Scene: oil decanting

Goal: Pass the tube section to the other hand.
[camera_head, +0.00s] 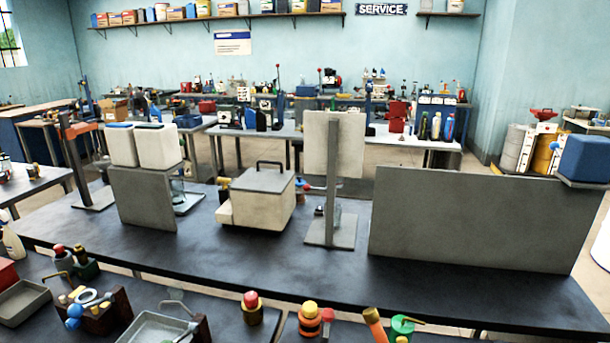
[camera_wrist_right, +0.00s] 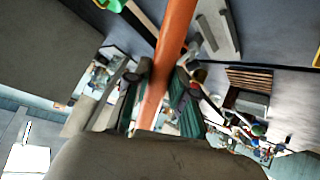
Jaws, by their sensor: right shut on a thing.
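The tube section is probably the long orange tube (camera_wrist_right: 170,55) in the right wrist view. It runs steeply from the top edge down between the fingers of my right gripper (camera_wrist_right: 158,100). The dark green-grey fingers sit on either side of the tube and are shut on it. The tube's upper end runs out of the picture. My left gripper shows in neither view. In the head view, an orange cylinder (camera_head: 375,325) is cut off by the bottom edge. I cannot tell whether it is the same tube.
A dark workbench (camera_head: 290,250) crosses the head view. It carries a cream box with a handle (camera_head: 258,200), a grey upright panel (camera_head: 335,150) and a wide grey panel (camera_head: 480,220). Metal trays (camera_head: 22,302) and small bottles (camera_head: 252,308) stand on the nearer bench.

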